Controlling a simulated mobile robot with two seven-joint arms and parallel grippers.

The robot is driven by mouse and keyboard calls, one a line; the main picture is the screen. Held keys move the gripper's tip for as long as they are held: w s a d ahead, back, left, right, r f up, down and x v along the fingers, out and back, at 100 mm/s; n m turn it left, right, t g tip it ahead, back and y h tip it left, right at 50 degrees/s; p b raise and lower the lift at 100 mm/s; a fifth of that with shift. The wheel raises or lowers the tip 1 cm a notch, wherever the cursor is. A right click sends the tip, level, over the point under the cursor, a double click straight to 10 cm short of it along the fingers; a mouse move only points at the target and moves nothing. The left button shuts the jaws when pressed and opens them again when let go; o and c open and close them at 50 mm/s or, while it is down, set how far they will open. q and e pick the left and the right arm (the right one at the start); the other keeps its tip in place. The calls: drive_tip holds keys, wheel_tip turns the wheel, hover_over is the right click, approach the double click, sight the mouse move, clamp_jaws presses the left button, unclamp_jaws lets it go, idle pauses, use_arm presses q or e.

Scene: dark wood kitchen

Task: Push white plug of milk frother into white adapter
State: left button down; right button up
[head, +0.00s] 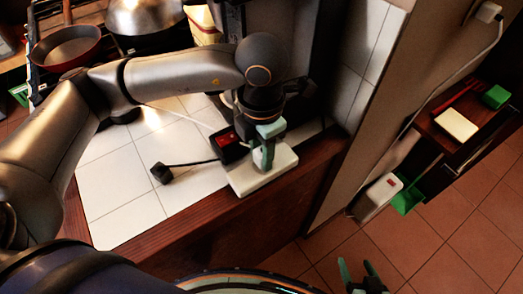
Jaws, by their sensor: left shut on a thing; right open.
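The white adapter (246,184) lies on the tiled counter near its wooden front edge. My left gripper (265,150) points down right above the adapter. It is shut on the white plug, which is mostly hidden between the pale green fingers. I cannot tell whether the plug touches the sockets. A thin white cord (188,119) runs over the tiles towards this gripper. The milk frother itself is not clearly seen. My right gripper (360,277) is open and empty, low at the bottom edge, over the floor and away from the counter.
A black plug (161,173) on a black cord lies on the tiles left of the adapter. A red pan (67,48) and metal pot (146,20) stand at the back left. The front-left tiles are clear.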

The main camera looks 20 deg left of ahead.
use_arm(q)
drive_tip(key=shift+f+b, duration=0.65)
drive_tip(key=shift+b, duration=0.1)
idle(0.4)
drive_tip(key=shift+c, duration=2.2)
unclamp_jaws()
drive_tip(key=shift+r, duration=0.15)
wheel_tip(320, 180, up, 12)
drive_tip(key=p, duration=0.7)
drive_tip(key=shift+r, duration=0.2)
